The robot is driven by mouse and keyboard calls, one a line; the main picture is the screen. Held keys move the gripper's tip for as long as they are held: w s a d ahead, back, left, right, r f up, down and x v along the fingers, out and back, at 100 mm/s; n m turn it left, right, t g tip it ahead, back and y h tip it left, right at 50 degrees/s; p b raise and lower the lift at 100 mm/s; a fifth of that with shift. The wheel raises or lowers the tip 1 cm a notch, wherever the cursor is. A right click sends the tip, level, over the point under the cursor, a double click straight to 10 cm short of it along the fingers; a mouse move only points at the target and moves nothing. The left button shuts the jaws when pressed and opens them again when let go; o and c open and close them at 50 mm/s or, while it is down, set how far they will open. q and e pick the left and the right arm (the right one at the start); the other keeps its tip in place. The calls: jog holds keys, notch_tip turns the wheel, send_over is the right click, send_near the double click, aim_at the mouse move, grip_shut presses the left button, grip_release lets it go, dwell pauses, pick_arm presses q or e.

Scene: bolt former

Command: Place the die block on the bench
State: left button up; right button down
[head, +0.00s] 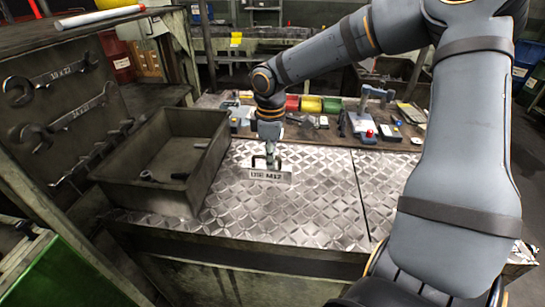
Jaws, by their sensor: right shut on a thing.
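The die block (270,176) is a small grey block with a front label that reads like "DIE M12" and a dark handle on top. It is at the diamond-plate top of the bench (310,208), right of the dark bin. My right gripper (267,161) is above the block and shut on its handle. Whether the block's underside touches the plate cannot be told. The fingertips are small and partly hidden by the handle. My left gripper is not in view.
An open dark metal bin (205,172) with a few small parts stands left of the block. Coloured containers (312,104) and a device with a red knob (369,134) line the back of the bench. Wrenches (62,118) hang at the left. The plate in front and right of the block is clear.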

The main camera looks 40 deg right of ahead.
jog(key=shift+w+d+f, duration=0.1)
jog(key=shift+w+f, duration=0.05)
jog(key=shift+f, duration=0.05)
notch_tip(320, 180, down, 2)
jog(key=shift+f, duration=0.15)
jog(key=shift+w+f, duration=0.15)
jog(key=shift+f, duration=0.25)
jog(key=c, duration=1.4)
grip_release()
jog(key=shift+s+f, duration=0.1)
jog(key=shift+s, duration=0.1)
jog(key=shift+c, duration=0.2)
notch_tip(320, 180, up, 12)
jog(key=shift+r+p, duration=0.15)
jog(key=shift+p, duration=0.2)
